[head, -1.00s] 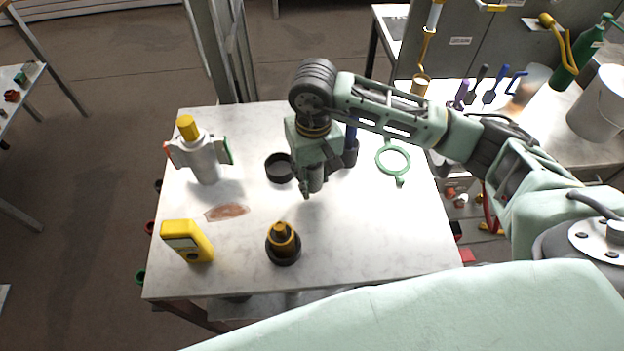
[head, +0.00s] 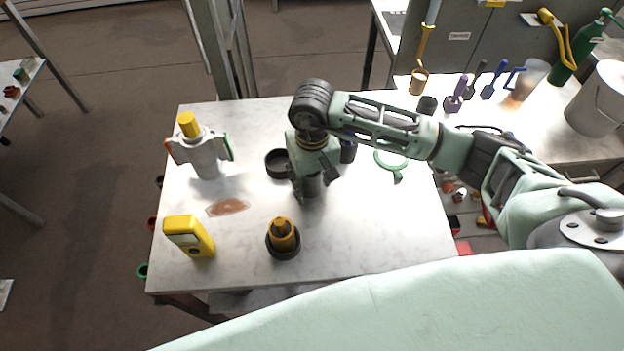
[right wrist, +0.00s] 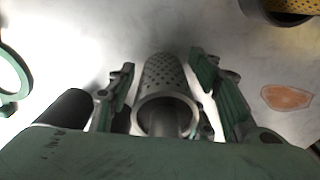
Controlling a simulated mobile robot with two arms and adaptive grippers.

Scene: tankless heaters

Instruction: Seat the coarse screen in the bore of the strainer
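The coarse screen, a grey perforated cylinder (right wrist: 166,82), stands on the table between the fingers of my right gripper (right wrist: 170,85). Its open rim faces the right wrist camera. The green fingers lie on either side of it, with narrow gaps showing, so the gripper looks open around it. In the head view the screen (head: 312,186) shows just below my right gripper (head: 306,182). A grey body with a yellow top and red and green sides (head: 206,158) stands at the table's left; it looks like the strainer, but its bore cannot be made out. My left gripper is not in view.
A brass-coloured piece in a dark base (head: 283,240) stands near the front. A black ring (head: 278,163), a black cylinder (right wrist: 70,108) and a green ring (right wrist: 12,80) are close to the gripper. A yellow meter (head: 189,237) and a brownish patch (head: 228,207) are at left.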

